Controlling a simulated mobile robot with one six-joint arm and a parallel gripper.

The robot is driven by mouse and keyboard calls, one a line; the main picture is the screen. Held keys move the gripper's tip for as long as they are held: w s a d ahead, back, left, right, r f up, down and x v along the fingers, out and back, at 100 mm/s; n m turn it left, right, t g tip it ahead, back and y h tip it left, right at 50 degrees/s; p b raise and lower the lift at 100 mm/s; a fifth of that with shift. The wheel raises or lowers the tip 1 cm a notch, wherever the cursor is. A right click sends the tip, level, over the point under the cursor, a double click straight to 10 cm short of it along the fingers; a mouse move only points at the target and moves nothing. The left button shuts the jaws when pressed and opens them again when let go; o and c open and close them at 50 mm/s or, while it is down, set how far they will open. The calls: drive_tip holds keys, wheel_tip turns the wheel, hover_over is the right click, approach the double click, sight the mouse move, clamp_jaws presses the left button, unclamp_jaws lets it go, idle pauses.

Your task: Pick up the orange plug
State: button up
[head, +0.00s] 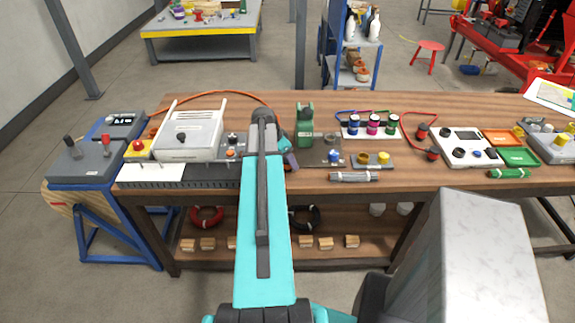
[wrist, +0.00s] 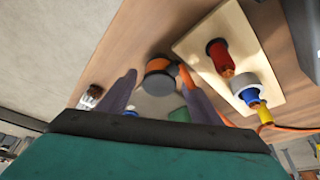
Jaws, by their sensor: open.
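In the wrist view, my gripper (wrist: 157,88) is open, with its two dark grey fingers apart. A short round piece with an orange side and a dark face (wrist: 158,66) lies beyond the gap between the fingertips; it looks like the orange plug, but I cannot tell for certain. A narrow orange strip (wrist: 187,77) shows beside the right fingertip, partly hidden by that finger. Nothing is held. In the head view, my gripper (head: 290,158) is low over the workbench, mostly hidden by my arm, and I cannot make out the orange plug there.
The wrist view shows a pale board (wrist: 205,45) with red, blue and yellow plugs on the right. On the workbench (head: 420,100) in the head view, a white box (head: 190,137) stands left and a green tool (head: 305,125) stands close to my gripper. An orange cable (head: 215,93) arcs behind.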

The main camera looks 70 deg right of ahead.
drive_tip(key=shift+c, duration=0.3)
drive_tip(key=c, duration=1.2)
drive_tip(key=shift+r+b, duration=0.9)
drive_tip(key=shift+r, duration=0.75)
drive_tip(key=a+b, duration=0.2)
drive_tip(key=a, duration=0.2)
drive_tip(key=a+b, duration=0.2)
drive_tip(key=a, duration=0.3)
drive_tip(key=a+r+b, duration=0.1)
drive_tip(key=a+b, duration=0.1)
drive_tip(key=a, duration=0.2)
drive_tip(key=shift+a, duration=0.3)
drive_tip(key=b, duration=0.3)
drive_tip(key=shift+a, duration=0.3)
drive_tip(key=a+b, duration=0.1)
drive_tip(key=b, duration=0.4)
drive_tip(key=shift+a+r, duration=0.1)
drive_tip(key=shift+a, duration=0.05)
